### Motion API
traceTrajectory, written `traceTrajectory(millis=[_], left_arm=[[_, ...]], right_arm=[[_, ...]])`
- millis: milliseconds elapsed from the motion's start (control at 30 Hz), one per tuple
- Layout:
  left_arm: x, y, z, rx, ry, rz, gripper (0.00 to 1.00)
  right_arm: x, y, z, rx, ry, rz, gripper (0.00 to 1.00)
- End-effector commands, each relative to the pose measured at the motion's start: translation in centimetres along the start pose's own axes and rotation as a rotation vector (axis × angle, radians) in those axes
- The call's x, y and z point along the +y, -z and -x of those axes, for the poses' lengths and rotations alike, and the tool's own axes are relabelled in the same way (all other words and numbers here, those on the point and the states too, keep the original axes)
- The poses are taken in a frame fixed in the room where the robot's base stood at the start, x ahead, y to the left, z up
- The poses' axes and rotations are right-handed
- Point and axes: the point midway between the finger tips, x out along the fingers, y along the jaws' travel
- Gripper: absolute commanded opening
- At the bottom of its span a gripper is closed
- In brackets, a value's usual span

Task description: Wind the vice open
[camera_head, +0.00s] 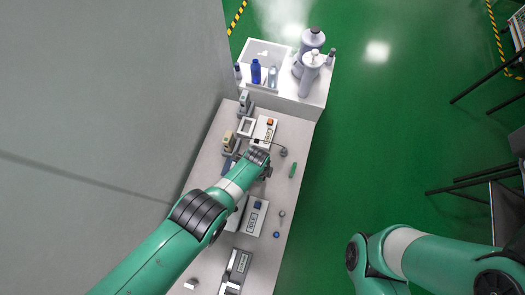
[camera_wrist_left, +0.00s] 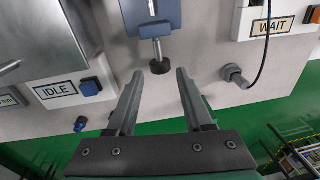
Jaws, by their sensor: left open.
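The vice (camera_wrist_left: 156,14) is blue-grey and sits at the top of the left wrist view, cut off by the frame edge. Its metal screw points toward my left gripper and ends in a round black knob (camera_wrist_left: 159,67). My left gripper (camera_wrist_left: 160,74) is open, with one finger on each side of the knob's line. The knob shows at about the fingertips; I cannot tell whether they touch. In the head view my left gripper (camera_head: 266,172) is over the middle of the bench, and a dark blue part, likely the vice (camera_head: 230,164), is mostly hidden by my arm. My right gripper is not in view.
A tester marked WAIT (camera_wrist_left: 270,20) stands right of the vice, with a cable and plug (camera_wrist_left: 235,76). A tester marked IDLE (camera_wrist_left: 65,90) is on the left. Bottles (camera_head: 311,60) stand at the far end.

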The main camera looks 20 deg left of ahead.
Motion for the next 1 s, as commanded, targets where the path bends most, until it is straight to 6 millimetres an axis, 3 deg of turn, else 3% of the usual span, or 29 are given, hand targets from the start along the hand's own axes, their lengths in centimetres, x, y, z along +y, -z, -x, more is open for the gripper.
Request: traceTrajectory(millis=[33, 300, 767, 900, 967, 1000], left_arm=[[-0.1, 0.0, 2.3, 0.0, 0.0, 0.0, 0.51], [-0.1, 0.0, 7.2, 0.0, 0.0, 0.0, 0.51], [0.0, 0.0, 7.7, 0.0, 0.0, 0.003, 0.52], [-0.1, -0.1, 7.7, -0.006, 0.002, 0.093, 0.52], [-1.5, -0.5, 8.4, -0.027, 0.044, 0.165, 0.52], [-3.9, -0.8, 9.6, -0.039, 0.115, 0.222, 0.52]], right_arm=[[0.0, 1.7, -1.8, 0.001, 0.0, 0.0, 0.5], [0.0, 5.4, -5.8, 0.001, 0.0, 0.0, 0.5], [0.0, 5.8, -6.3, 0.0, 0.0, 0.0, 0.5], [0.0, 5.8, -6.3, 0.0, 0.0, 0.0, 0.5], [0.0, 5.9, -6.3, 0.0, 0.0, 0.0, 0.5], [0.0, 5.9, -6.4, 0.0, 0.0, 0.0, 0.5]])
